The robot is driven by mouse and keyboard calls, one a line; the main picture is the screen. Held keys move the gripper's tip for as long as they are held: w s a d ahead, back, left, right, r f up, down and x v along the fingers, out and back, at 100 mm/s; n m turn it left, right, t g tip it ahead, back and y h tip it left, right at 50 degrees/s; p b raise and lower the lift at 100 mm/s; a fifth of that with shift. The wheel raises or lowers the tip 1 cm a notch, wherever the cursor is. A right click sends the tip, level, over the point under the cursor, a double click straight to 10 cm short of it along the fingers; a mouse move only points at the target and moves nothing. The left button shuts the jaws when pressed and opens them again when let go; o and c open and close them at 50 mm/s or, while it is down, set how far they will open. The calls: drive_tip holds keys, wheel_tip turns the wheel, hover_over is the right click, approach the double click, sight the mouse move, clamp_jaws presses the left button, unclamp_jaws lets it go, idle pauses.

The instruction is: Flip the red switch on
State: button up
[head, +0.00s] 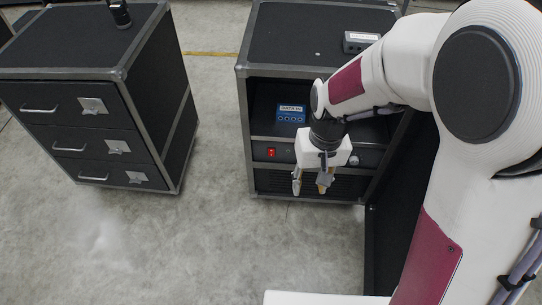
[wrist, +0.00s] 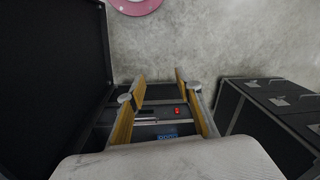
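The red switch (head: 271,153) sits on the left part of a dark panel (head: 290,154) across the front of the right-hand black case. In the wrist view the red switch (wrist: 178,111) shows between my fingers, close to the right one. My gripper (head: 310,188) points down in front of the case, to the right of the switch and apart from it. Its two fingers, also seen in the wrist view (wrist: 160,77), are spread open with nothing between them. The switch's exact lever position is too small to tell.
A blue box (head: 291,113) stands in the open bay above the panel. A grey box (head: 361,42) lies on the case top. An open black door (head: 393,215) flanks the case at right. A drawer cabinet (head: 100,105) stands at left, with clear floor between.

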drive_tip(key=w+a+f, duration=0.5)
drive_tip(key=f, duration=0.4)
drive_tip(key=m+t, duration=0.2)
drive_tip(key=t, duration=1.2)
approach(271, 154)
drive_tip(key=shift+s+a+r+h, duration=0.1)
drive_tip(key=shift+s+a+h, duration=0.15)
drive_tip(key=shift+h, duration=0.15)
drive_tip(key=shift+w, duration=0.15)
drive_tip(key=shift+x, duration=3.7)
